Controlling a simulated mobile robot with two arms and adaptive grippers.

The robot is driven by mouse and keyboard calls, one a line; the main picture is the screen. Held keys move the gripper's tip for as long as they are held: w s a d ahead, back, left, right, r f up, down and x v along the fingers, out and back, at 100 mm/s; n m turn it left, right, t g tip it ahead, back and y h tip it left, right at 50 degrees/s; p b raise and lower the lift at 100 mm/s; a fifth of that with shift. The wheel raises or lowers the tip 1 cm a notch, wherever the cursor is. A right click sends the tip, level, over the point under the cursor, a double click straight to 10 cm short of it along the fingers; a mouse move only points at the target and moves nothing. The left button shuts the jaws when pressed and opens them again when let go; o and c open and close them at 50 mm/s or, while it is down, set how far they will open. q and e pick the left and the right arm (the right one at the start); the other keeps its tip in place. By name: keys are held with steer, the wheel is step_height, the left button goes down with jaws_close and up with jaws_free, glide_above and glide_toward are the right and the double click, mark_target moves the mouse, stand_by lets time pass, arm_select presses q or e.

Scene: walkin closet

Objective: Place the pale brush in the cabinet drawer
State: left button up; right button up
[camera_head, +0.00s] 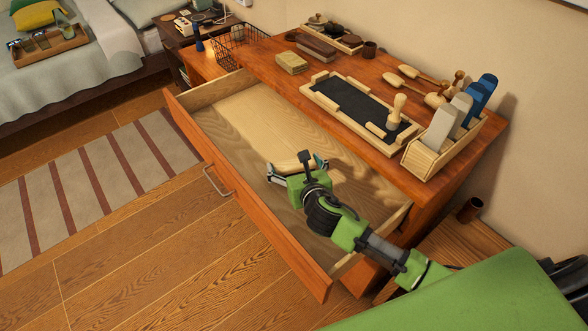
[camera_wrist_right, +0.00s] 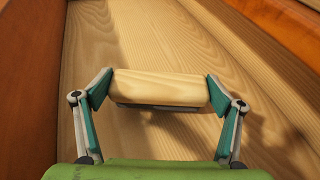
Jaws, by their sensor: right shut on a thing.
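The pale brush (camera_wrist_right: 160,86) is a light wooden block with a dark strip along its lower side. My right gripper (camera_wrist_right: 158,92) is shut on it, one finger at each end. In the head view, the brush (camera_head: 292,163) shows only partly behind the right gripper (camera_head: 296,167), over the inside of the open drawer. The cabinet drawer (camera_head: 245,208) is pulled far out, and its wood-grain floor looks empty. I cannot tell whether the brush touches the floor. My left gripper is not in view.
The cabinet top (camera_head: 262,62) holds a black-lined tray (camera_head: 345,97) with a small pale-handled brush, a wooden holder (camera_head: 427,158) with grey and blue upright things, and a wire basket (camera_head: 240,48). The drawer's raised walls surround my right gripper. A bed (camera_head: 70,72) stands at left.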

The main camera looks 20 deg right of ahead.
step_height(320, 180, down, 2)
steer(key=shift+f, duration=0.1)
steer(key=o, duration=1)
steer(key=shift+o, duration=0.2)
steer(key=shift+s, duration=0.1)
steer(key=v, duration=1.2)
steer(key=shift+p, duration=0.4)
